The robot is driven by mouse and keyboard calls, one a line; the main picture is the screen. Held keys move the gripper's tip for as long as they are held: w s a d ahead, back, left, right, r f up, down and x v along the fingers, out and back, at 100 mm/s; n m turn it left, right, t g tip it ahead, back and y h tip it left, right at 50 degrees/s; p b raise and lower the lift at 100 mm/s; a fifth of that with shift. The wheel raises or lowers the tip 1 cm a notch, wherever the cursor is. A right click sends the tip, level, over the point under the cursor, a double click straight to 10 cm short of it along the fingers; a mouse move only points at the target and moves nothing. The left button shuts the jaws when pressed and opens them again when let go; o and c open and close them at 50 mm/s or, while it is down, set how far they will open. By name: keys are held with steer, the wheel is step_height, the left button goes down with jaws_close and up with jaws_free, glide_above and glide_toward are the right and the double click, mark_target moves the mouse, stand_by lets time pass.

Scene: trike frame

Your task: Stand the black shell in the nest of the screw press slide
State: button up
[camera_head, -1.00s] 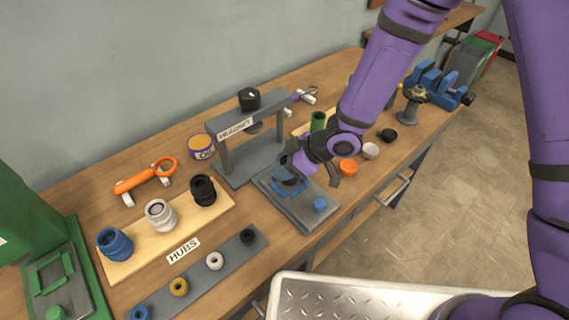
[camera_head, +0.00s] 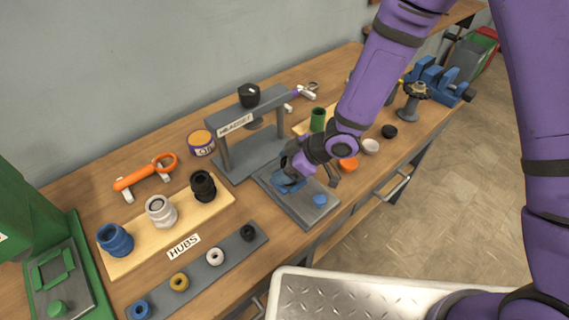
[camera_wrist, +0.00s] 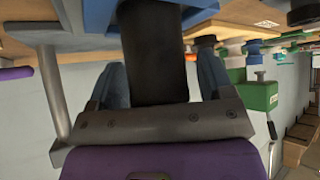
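The screw press slide (camera_head: 312,214) is a flat grey plate in front of the press, with a blue nest (camera_head: 288,184) and a blue knob (camera_head: 320,200) on it. My gripper (camera_head: 288,164) is right over the nest. In the wrist view the black shell (camera_wrist: 155,50) stands between my gripper's two dark fingers (camera_wrist: 163,85), which appear closed on it. A blue part, likely the nest (camera_wrist: 100,14), shows at the shell's far end. Whether the shell's end is seated in the nest is hidden.
The grey press frame (camera_head: 228,148) with its black top knob (camera_head: 249,95) stands just behind the slide. A green cylinder (camera_head: 318,120), an orange cap (camera_head: 348,164) and a white cap (camera_head: 370,146) are to the right. The hub board (camera_head: 135,262) is to the left.

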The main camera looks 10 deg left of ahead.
steer(key=shift+d+r, duration=0.1)
steer(key=v, duration=1)
steer(key=shift+d+r, duration=0.15)
steer(key=shift+r, duration=0.05)
stand_by(0.4)
steer(key=w+d+r+m+t+h, duration=0.4)
steer(key=w+d+r+t, duration=0.15)
steer(key=d+r, duration=0.4)
steer(key=s+d+r+m+t+h, duration=0.1)
steer(key=d+r+m+h, duration=0.4)
steer(key=d+r, duration=0.6)
steer(key=s+d+r+m+g, duration=0.1)
steer(key=s+d+r+m, duration=0.3)
steer(key=s, duration=0.6)
steer(key=s+d+r+m+g, duration=0.1)
steer(key=s+d+r+m, duration=0.3)
steer(key=s, duration=0.6)
steer(key=shift+s+d+r, duration=0.35)
steer(key=shift+d+r, duration=0.05)
steer(key=shift+r, duration=0.2)
